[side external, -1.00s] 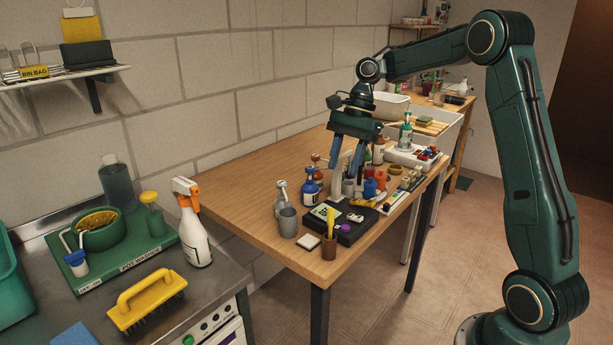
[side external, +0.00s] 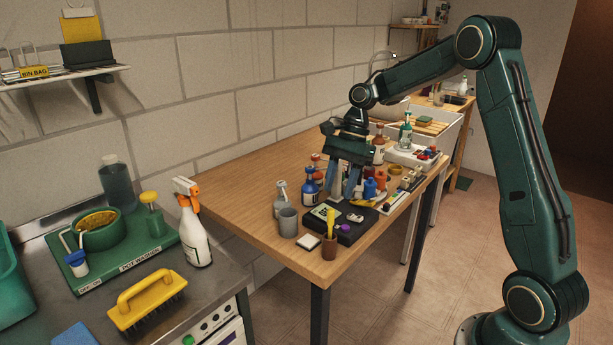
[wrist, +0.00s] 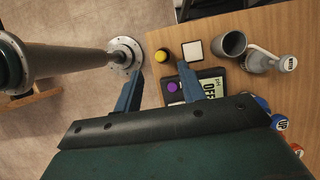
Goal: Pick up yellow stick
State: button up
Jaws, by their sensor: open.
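The yellow stick (side external: 331,222) stands upright in a small brown cup (side external: 328,251) near the front corner of the wooden table. In the wrist view the stick shows end-on as a yellow disc (wrist: 162,55), just beyond the gap between the fingertips. My gripper (side external: 344,190) points down over the table, behind and above the stick, apart from it. In the wrist view my gripper (wrist: 161,75) is open and empty, with its blue fingers spread. The lower part of the stick is hidden inside the cup.
A black device (side external: 348,228) with a display and purple knob sits right beside the cup. A white square (side external: 308,242), a grey cup (side external: 288,222) and several bottles stand close by. The table edge (side external: 335,281) is near the cup.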

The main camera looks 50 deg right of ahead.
aim_at(331, 209)
jog(key=shift+x, duration=1.75)
jog(key=shift+f, duration=0.1)
jog(key=shift+x, duration=2.55)
jog(key=shift+a, duration=0.1)
grip_shut()
